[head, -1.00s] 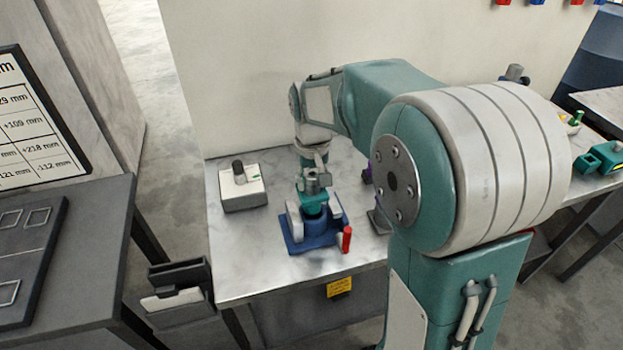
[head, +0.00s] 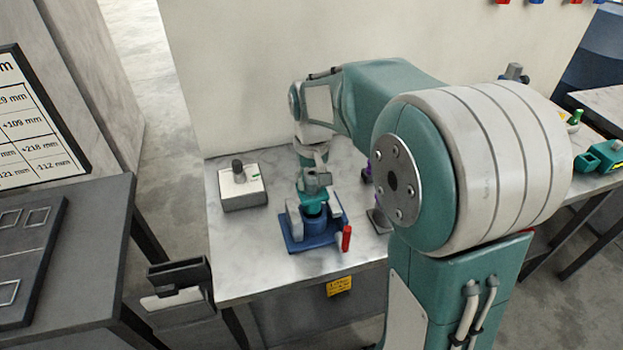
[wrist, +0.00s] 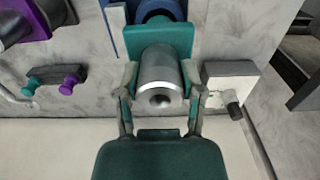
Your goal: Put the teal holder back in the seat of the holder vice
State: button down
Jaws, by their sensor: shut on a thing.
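My gripper (head: 314,184) is over the blue holder vice (head: 298,244) on the marble-topped table in the head view. In the wrist view its two fingers (wrist: 160,88) close on both sides of the teal holder (wrist: 140,38), which carries a grey metal cylinder with a hole in its end. The holder shows small in the head view (head: 313,198), directly above the vice's round blue middle. In the wrist view the blue vice part (wrist: 160,9) lies just beyond the holder. Whether the holder touches the seat is hidden.
A red handle (head: 347,238) stands at the vice's front right. A white box with a dark knob (head: 242,187) sits to the left on the table. Purple parts (wrist: 22,20) and a small stand with teal and purple knobs (wrist: 54,78) are on the other side.

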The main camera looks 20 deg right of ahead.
aim_at(312, 199)
jog(key=shift+f, duration=2.95)
jog(key=shift+c, duration=0.6)
grip_release()
notch_tip(312, 199, up, 12)
jog(key=shift+f, duration=0.1)
dwell(0.5)
jog(key=s+r+t, duration=0.2)
jog(key=s+t, duration=0.3)
jog(key=s, duration=1.6)
jog(key=shift+r+t, duration=0.15)
jog(key=shift+t, duration=0.15)
